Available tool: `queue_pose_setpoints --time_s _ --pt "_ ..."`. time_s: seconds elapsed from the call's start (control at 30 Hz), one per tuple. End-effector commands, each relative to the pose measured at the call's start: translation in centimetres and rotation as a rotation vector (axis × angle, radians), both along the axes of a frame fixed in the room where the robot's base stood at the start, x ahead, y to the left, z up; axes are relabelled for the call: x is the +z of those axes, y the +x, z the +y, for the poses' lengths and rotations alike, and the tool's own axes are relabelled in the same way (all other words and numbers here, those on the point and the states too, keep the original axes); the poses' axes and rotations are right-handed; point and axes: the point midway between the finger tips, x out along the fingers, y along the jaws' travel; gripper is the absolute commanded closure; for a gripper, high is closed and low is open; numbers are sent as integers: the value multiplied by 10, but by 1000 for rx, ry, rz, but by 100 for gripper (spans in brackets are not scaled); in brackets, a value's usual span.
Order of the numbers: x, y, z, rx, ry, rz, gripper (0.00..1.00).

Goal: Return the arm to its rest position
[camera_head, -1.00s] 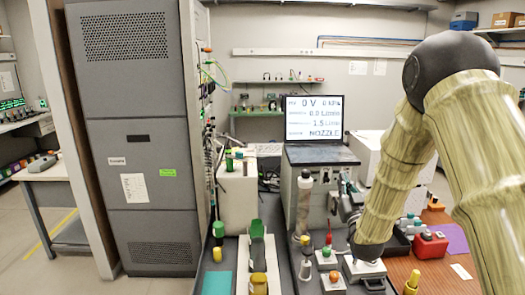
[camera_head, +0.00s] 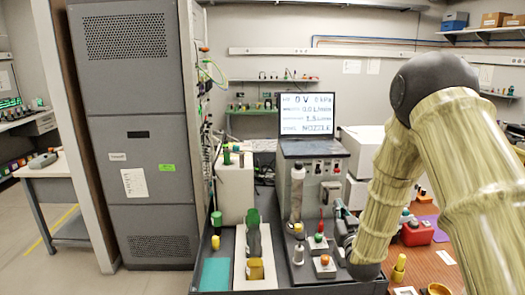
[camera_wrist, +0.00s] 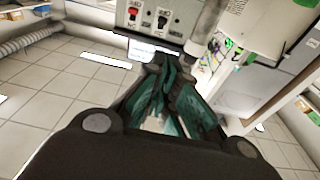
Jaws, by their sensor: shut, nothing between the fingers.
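My arm (camera_head: 455,145), in a pale wood-like cover with a dark elbow joint, fills the right of the head view. Its lower end hangs over the bench near the button boxes. My gripper (camera_head: 343,218) shows only in part there, as dark and teal pieces beside the lower arm. In the wrist view, the teal fingers of my gripper (camera_wrist: 167,88) are drawn together with nothing between them. They are clear of the control panel (camera_wrist: 160,17) at the top of that view.
A monitor (camera_head: 307,114) reading 0 V and NOZZLE stands behind the bench. Button boxes (camera_head: 324,265), a clear cylinder (camera_head: 297,190) and a red box (camera_head: 416,232) are near the arm. A grey cabinet (camera_head: 140,100) stands left. Open floor (camera_wrist: 60,95) shows in the wrist view.

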Motion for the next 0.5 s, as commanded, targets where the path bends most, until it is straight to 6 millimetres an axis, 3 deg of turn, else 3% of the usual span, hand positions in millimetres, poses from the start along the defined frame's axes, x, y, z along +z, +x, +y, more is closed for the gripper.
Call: queue_pose_setpoints --time_s 0.17,0.27,0.5 --pt "-58 -23 -4 -15 0 137 100" --pt "-102 -45 -4 -21 1 248 100" --pt "-217 -123 -1 -36 0 561 100"
